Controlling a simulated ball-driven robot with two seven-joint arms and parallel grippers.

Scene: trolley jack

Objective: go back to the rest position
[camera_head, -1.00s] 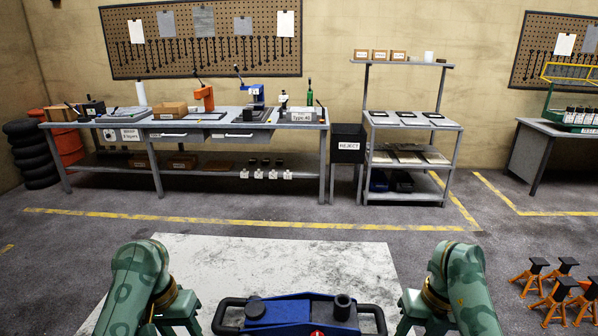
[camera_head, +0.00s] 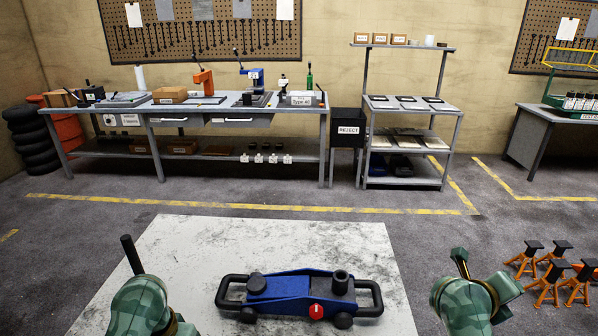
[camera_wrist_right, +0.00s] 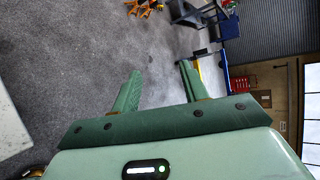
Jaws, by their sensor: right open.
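The blue trolley jack (camera_head: 300,291) lies on the pale floor mat (camera_head: 265,235) in front of me, with black bar handles at both ends and a red knob on its near side. My right gripper (camera_wrist_right: 160,70) is open and empty in the right wrist view, its two green fingers apart over bare grey floor. My right arm is at the lower right of the head view, clear of the jack. My left arm is at the lower left; its gripper jaws do not show. A black rod (camera_head: 132,254) stands up just behind that arm; what holds it is hidden.
A long workbench (camera_head: 230,108) stands at the back, with a black reject bin (camera_head: 348,141) and a shelf rack (camera_head: 410,120) to its right. Several orange jack stands (camera_head: 550,272) stand on the right. Open floor lies between mat and bench.

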